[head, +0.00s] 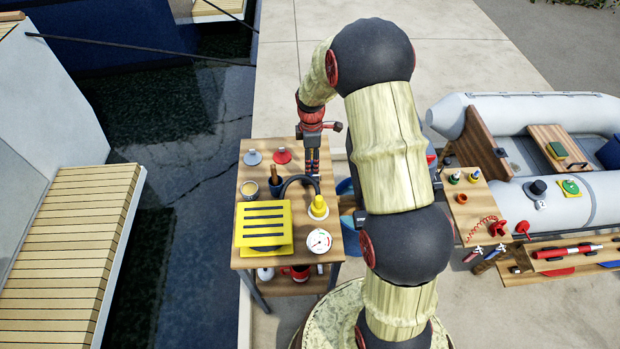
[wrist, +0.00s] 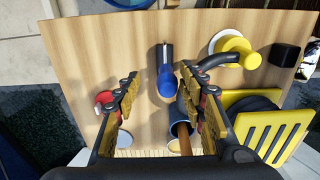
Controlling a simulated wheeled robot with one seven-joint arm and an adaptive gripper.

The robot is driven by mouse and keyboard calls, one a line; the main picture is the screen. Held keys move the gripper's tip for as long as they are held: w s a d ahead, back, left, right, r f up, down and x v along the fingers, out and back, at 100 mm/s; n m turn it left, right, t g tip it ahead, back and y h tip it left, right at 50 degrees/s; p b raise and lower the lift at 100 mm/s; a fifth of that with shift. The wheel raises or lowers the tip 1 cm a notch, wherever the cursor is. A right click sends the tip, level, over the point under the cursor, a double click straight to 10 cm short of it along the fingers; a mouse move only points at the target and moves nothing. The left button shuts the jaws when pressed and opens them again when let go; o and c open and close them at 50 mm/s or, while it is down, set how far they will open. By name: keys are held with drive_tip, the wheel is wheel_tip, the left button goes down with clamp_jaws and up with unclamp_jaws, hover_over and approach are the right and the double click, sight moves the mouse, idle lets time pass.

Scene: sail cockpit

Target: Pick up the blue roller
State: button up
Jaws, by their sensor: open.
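The blue roller (wrist: 166,82) shows in the wrist view as a rounded blue part with a black stem, lying on the wooden table (wrist: 100,45). My gripper (wrist: 157,79) is open, with its two fingers on either side of the blue roller in that picture and nothing held. I cannot tell how high the fingertips are above it. In the head view my gripper (head: 313,168) points down over the back right of the table (head: 246,190). The roller cannot be made out there, as my gripper covers that area.
A cup with a brown handle (wrist: 180,126) stands close to the right finger. A red piece (wrist: 105,98) is by the left finger. Bare wood lies left of the roller.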

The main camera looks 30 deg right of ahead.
drive_tip(key=f, duration=0.2)
drive_tip(key=f+b, duration=0.1)
drive_tip(key=f, duration=0.4)
drive_tip(key=shift+s+a, duration=0.3)
drive_tip(key=shift+a, duration=0.05)
drive_tip(key=shift+r, duration=0.1)
drive_tip(key=shift+c, duration=0.5)
clamp_jaws()
